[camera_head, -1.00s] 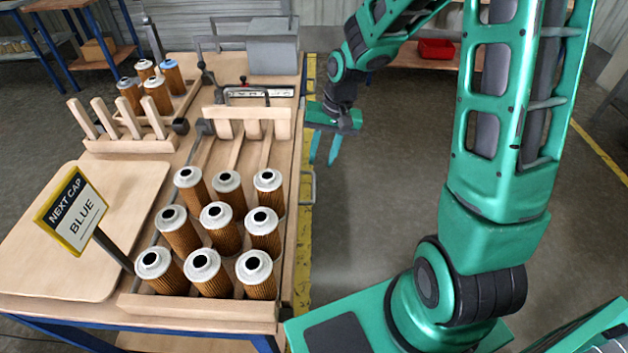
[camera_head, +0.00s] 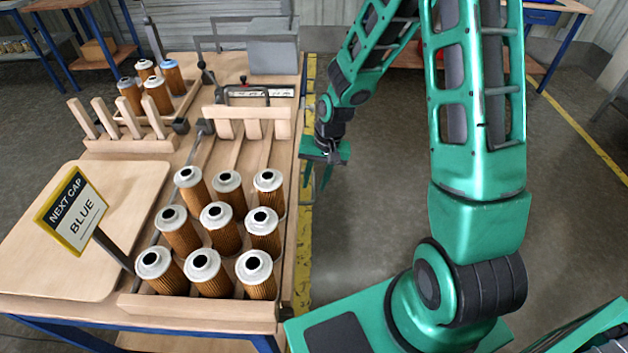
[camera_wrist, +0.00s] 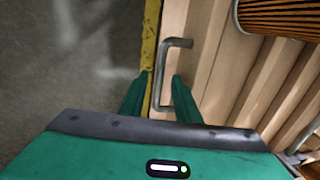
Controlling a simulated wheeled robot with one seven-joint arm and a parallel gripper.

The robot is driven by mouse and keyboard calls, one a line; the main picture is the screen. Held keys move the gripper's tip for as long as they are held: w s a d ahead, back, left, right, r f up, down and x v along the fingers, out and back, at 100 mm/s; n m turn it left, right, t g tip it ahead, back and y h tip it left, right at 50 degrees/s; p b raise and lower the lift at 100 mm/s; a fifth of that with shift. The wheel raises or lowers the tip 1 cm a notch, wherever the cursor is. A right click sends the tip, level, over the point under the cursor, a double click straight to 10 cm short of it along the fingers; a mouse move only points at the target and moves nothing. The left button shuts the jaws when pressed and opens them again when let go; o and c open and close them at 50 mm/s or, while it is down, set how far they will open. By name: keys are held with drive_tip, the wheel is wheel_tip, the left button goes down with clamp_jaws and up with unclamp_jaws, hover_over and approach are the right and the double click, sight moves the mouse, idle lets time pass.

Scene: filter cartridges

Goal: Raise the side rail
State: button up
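The side rail (camera_head: 293,225) appears to be the pale wooden strip along the right edge of the rack of cartridges; where its edges run is hard to tell. A grey bar handle (camera_wrist: 168,75) sticks out from the wood in the wrist view. My gripper (camera_head: 316,196) hangs pointing down just off the bench's right edge, and hides most of the handle in the head view. In the wrist view my gripper (camera_wrist: 160,82) is open, with one green finger on each side of the handle's long bar. No closed contact shows.
Several white-topped filter cartridges (camera_head: 217,217) stand in the rack close to the rail. A "NEXT CAP BLUE" sign (camera_head: 74,211) stands at left. More cartridges (camera_head: 157,93) stand at the back left. Floor right of the bench is clear.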

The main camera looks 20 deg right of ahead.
clamp_jaws()
drive_tip(key=shift+w+r, duration=0.15)
drive_tip(key=shift+r, duration=2.6)
unclamp_jaws()
wheel_tip(320, 180, up, 11)
drive_tip(key=d, duration=0.1)
drive_tip(key=shift+s+d+f, duration=0.2)
drive_tip(key=shift+s+d, duration=0.2)
drive_tip(key=shift+s, duration=0.05)
